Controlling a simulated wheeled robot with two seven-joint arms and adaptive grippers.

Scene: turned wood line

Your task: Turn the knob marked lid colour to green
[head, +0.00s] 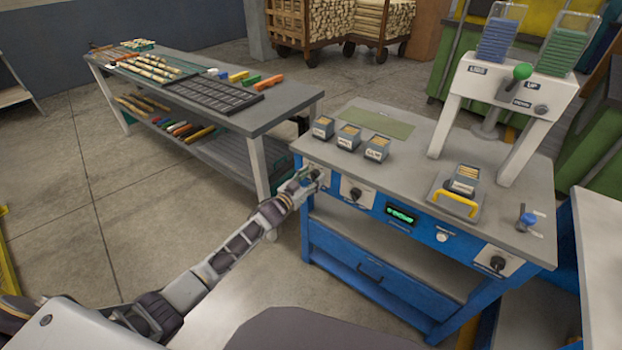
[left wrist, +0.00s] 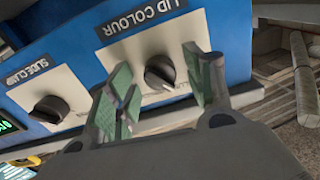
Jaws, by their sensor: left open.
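The black knob marked lid colour (left wrist: 160,73) sits on a pale plate on the blue front panel in the left wrist view. Its label (left wrist: 150,17) reads LID COLOUR, upside down there. My left gripper (left wrist: 157,64) is open, with its green-padded fingers on either side of the knob in the picture; a gap shows, and I cannot tell how deep they reach. In the head view my left gripper (head: 311,178) is at the bench's left front corner and largely hides this knob. The colour marks around the knob are not readable. My right gripper is not in view.
The slide clamp knob (left wrist: 49,109) is close beside it. The blue bench (head: 380,262) also carries a green display (head: 401,214), a white button (head: 442,237) and another knob (head: 497,263). A grey table (head: 262,112) stands to the left. Floor between is clear.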

